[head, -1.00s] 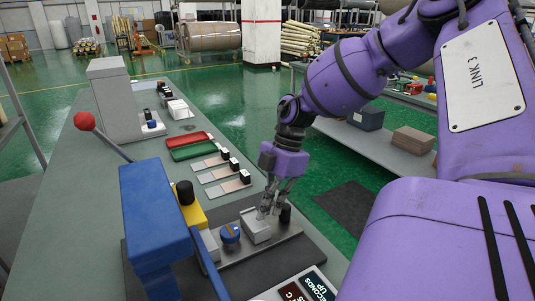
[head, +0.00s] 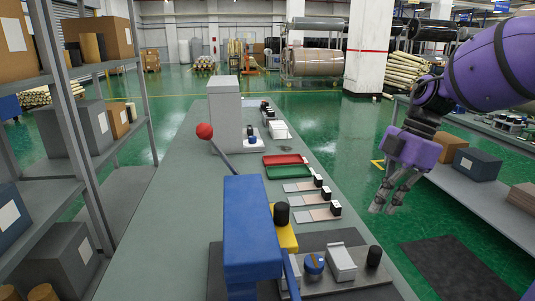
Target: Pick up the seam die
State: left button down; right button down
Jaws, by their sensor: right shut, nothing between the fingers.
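No label confirms which piece is the die. My right gripper (head: 385,205) is shut and empty, pointing down beyond the bench's right edge, clear of the block. My left gripper is not in view.
A blue press body (head: 252,225) with a red-ball lever (head: 205,131) stands left of the fixture. Red (head: 286,159) and green (head: 282,172) trays and flat pieces with black blocks (head: 313,214) lie farther back. A shelf (head: 490,200) stands right.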

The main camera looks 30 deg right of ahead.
aim_at(313, 263)
jog(key=k+j, duration=0.3)
jog(key=k, duration=0.15)
jog(key=k+j, duration=0.25)
jog(key=k, duration=0.2)
jog(key=k+j, duration=0.3)
jog(key=k, duration=0.15)
